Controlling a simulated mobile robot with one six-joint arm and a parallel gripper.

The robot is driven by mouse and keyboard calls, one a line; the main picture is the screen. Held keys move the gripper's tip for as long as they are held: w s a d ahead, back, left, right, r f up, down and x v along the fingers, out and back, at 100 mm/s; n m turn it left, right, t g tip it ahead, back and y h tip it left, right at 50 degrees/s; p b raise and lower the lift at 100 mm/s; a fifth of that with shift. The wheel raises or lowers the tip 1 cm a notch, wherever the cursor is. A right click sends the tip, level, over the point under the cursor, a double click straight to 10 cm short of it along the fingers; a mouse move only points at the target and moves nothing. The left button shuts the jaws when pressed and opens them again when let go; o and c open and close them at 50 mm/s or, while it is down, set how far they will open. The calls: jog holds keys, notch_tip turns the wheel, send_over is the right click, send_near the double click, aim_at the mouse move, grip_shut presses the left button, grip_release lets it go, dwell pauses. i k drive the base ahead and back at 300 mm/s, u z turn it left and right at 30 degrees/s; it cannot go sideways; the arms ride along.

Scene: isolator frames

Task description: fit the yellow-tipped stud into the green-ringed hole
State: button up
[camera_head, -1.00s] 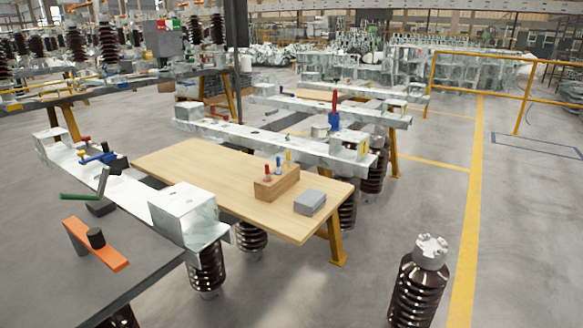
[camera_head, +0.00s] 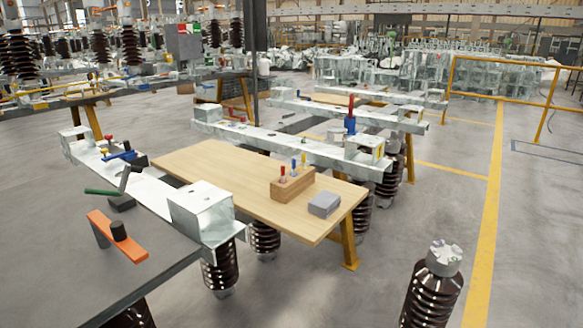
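The yellow-tipped stud (camera_head: 304,160) stands upright in a wooden block (camera_head: 292,186) on the wooden table, at the right end of a row with a blue-tipped stud (camera_head: 293,165) and a red-tipped stud (camera_head: 283,173). The block sits near the table's right end. I cannot make out a green-ringed hole in this view. My gripper is not in view.
A grey box (camera_head: 324,204) lies right of the block on the wooden table (camera_head: 220,178). Metal beams on brown insulators flank the table. A dark bench (camera_head: 130,262) with an orange bracket (camera_head: 117,236) is at lower left. Open floor lies right, along a yellow line (camera_head: 492,220).

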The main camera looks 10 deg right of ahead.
aim_at(436, 283)
jog(key=u, duration=0.1)
jog(key=k, duration=0.2)
jog(key=u, duration=3.05)
jog(key=k, duration=0.25)
jog(key=u, duration=0.9)
jog(key=k, duration=1.5)
jog(key=z, duration=0.5)
